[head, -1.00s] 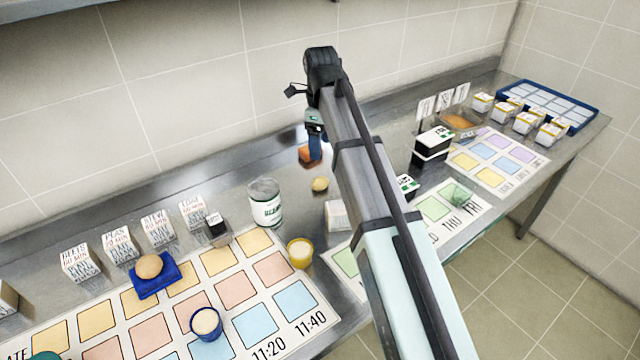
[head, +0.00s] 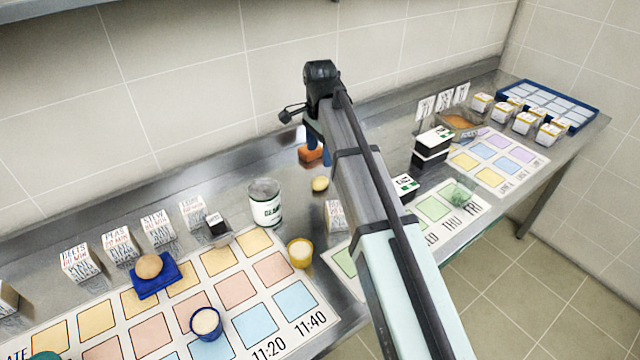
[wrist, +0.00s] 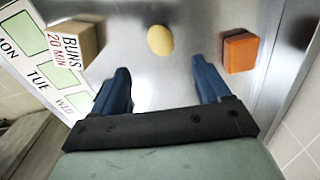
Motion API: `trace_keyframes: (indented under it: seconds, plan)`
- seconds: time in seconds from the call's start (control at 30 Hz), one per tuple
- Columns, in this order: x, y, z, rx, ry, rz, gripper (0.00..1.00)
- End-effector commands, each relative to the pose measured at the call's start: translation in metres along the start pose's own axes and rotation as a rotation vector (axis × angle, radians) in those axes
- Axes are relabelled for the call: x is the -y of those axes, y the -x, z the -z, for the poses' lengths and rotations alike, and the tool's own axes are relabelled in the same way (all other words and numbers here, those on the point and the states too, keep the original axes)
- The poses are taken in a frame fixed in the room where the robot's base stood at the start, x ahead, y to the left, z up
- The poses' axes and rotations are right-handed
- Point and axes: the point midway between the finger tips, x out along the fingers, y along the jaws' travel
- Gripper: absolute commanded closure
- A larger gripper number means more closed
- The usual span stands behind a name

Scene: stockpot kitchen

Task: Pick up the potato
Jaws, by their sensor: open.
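The potato (head: 320,184), a small yellow oval, lies on the steel counter right of the white can with a green label. It also shows in the wrist view (wrist: 160,40), at the top middle, beyond my fingertips and roughly centred between them. My gripper (wrist: 160,68) is open and empty, its two blue fingers wide apart. In the head view my gripper (head: 318,148) is at the back of the counter, partly hidden by my arm, with the potato on the near side of it. The potato is not touched by either finger.
An orange block (wrist: 240,53) lies near the right finger; a "BUNS" box (wrist: 76,42) stands on the left. The can (head: 266,204) and a yellow cup (head: 300,252) stand left of my arm. A brown round item (head: 148,266) sits on a blue holder. The wall is close behind.

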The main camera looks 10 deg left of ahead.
Motion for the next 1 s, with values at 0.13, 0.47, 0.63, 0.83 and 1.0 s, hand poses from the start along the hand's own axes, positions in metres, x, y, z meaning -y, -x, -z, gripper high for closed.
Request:
trace_keyframes:
  seconds: [0.13, 0.47, 0.63, 0.83, 1.0]
  plan:
    - [-0.001, -0.026, 0.000, 0.001, -0.001, -0.002, 0.24]
    - [0.000, -0.054, 0.000, 0.000, -0.002, -0.001, 0.24]
    - [0.000, -0.058, 0.001, 0.000, -0.002, -0.001, 0.24]
    - [0.001, -0.078, 0.003, 0.001, -0.003, -0.002, 0.24]
    - [0.001, -0.099, 0.004, 0.000, -0.002, -0.002, 0.24]
